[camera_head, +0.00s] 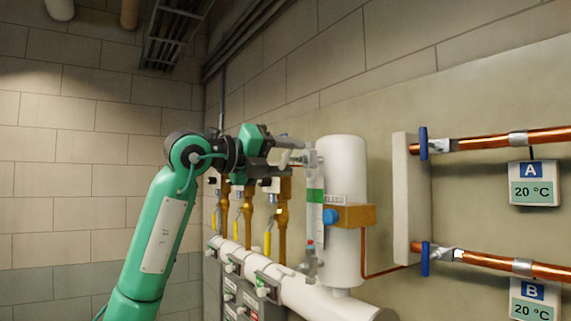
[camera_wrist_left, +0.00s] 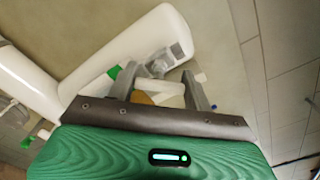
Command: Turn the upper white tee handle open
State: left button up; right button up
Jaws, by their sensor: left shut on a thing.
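The upper white tee handle (camera_head: 291,143) sits at the top of the clear sight gauge (camera_head: 314,205), beside the white cylindrical tank (camera_head: 343,235). My left gripper (camera_head: 287,153) reaches it from the left. In the left wrist view, my left gripper (camera_wrist_left: 161,84) has its two grey fingers at either end of the white handle bar (camera_wrist_left: 165,88), shut on it. The grey valve body (camera_wrist_left: 160,63) shows just beyond the fingers. In the head view the fingers partly cover the handle, so its exact angle is hard to tell. My right gripper is not in view.
Brass valves with yellow levers (camera_head: 267,242) stand left of the gauge, above a thick white pipe (camera_head: 318,299). A blue knob (camera_head: 331,216) sits on a brass block at the tank. Copper pipes with blue handles (camera_head: 423,143) run along the right wall.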

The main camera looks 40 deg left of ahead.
pick_arm(q)
jog(key=n+b, duration=0.2)
jog(key=n, duration=0.3)
jog(key=shift+a+n+b, duration=0.1)
jog(key=shift+n+b, duration=0.3)
jog(key=shift+n, duration=1.3)
jog(key=o, duration=1)
jog(key=shift+f, duration=0.1)
jog(key=shift+s+a, duration=0.1)
jog(key=shift+s, duration=0.2)
jog(key=b+v, duration=0.5)
jog(key=v, duration=0.8)
jog(key=shift+s, duration=0.1)
